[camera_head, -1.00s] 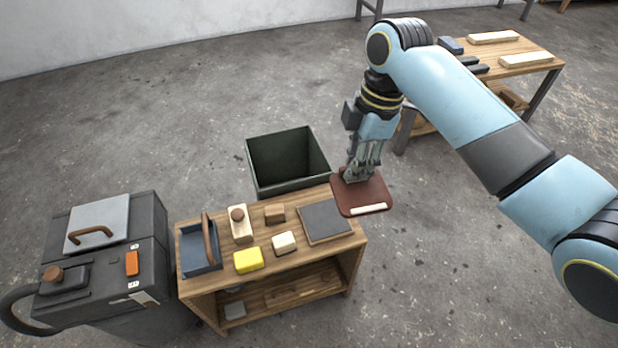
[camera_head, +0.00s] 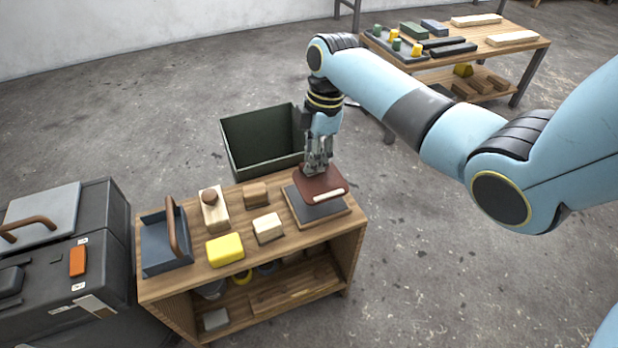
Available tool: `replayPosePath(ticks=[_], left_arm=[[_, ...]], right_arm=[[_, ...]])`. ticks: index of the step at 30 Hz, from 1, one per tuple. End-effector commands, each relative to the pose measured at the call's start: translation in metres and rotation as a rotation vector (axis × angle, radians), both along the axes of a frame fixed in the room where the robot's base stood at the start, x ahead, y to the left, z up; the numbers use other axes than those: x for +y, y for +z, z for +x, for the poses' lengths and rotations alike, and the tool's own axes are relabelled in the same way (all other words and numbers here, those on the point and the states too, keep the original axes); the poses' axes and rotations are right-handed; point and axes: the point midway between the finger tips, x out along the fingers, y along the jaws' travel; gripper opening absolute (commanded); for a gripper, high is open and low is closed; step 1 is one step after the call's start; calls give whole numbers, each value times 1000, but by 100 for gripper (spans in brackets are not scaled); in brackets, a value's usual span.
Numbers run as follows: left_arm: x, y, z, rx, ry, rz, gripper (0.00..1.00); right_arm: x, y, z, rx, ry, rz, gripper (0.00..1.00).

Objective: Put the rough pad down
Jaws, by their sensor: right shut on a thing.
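The rough pad (camera_head: 317,183) is a flat reddish-brown square with a pale strip along its front edge. My right gripper (camera_head: 317,170) is shut on its far side. The pad is over the far part of a dark grey square plate (camera_head: 319,208) in a wooden frame, at the right end of the low wooden bench (camera_head: 281,248). I cannot tell whether the pad touches the plate. The plate's far part is hidden by the pad. My left gripper is not in view.
On the bench stand a blue-grey tray with a handle (camera_head: 149,253), a yellow block (camera_head: 225,249), a cream block (camera_head: 267,228), a brown block (camera_head: 256,194) and a knobbed block (camera_head: 214,214). Behind is a dark green bin (camera_head: 262,147); at left, a dark cabinet (camera_head: 104,235).

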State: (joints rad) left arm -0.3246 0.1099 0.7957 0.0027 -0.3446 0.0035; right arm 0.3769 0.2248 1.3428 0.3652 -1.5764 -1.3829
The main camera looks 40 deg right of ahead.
Motion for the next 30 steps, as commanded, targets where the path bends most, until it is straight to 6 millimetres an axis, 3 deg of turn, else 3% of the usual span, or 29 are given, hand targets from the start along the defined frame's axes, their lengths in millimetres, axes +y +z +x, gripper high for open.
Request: replayPosePath(ticks=[5,8,12,23,24,29,30], left_arm=[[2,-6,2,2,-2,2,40],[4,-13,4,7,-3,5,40],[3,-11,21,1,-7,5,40],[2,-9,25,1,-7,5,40],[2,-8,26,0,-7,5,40],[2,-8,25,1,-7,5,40],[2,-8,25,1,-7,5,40]], right_arm=[[6,-13,6,1,0,-1,0],[6,-32,5,4,1,-1,0],[6,-45,6,1,1,-1,0],[6,-46,6,-1,1,-1,0],[6,-46,6,-1,1,-1,16],[6,-46,6,-1,1,-1,37],[6,-46,6,-1,1,-1,37]])
